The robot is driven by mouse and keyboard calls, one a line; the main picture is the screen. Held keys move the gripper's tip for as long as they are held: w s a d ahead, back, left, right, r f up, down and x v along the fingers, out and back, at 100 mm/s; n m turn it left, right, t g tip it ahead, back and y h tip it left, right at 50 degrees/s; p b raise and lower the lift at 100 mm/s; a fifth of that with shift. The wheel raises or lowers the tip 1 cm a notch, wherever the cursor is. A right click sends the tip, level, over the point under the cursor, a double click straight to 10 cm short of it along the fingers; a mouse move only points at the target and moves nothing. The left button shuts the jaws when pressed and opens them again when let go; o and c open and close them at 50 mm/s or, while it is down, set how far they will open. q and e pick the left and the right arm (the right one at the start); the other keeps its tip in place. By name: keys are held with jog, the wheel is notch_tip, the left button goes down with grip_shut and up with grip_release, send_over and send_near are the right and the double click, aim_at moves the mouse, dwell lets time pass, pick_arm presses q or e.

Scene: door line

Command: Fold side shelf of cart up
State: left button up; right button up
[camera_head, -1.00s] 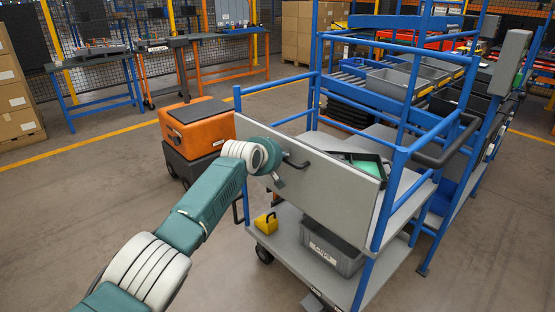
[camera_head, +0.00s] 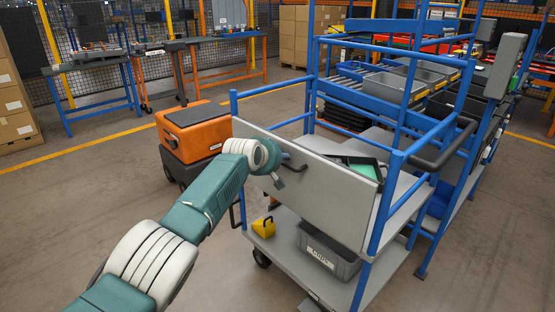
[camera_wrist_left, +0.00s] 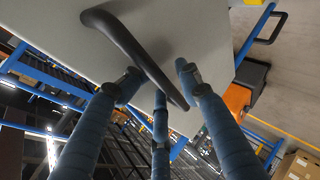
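The side shelf (camera_head: 325,196) of the blue-framed cart (camera_head: 398,165) is a flat grey panel. It stands about upright along the cart's near side, above a lower deck. A dark bar handle (camera_head: 296,166) is on the panel's face near its top left. In the left wrist view the handle (camera_wrist_left: 136,48) crosses the picture close to my left gripper (camera_wrist_left: 158,88), whose blue fingers are spread apart around or just below the bar. I cannot tell any contact. In the head view my left wrist is just left of the handle and the fingers are mostly hidden. My right gripper is in neither view.
The cart's lower deck (camera_head: 287,262) carries a yellow item (camera_head: 264,227) and a grey bin (camera_head: 328,252). An orange case (camera_head: 197,130) stands on a dark case behind the arm. Workbenches stand at the back left. The floor at left is clear.

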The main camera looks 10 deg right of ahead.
pick_arm(q)
jog(key=shift+d, duration=0.1)
jog(key=shift+s+a+r, duration=0.45)
jog(key=shift+r, duration=0.05)
jog(key=v, duration=1)
jog(key=shift+s, duration=0.25)
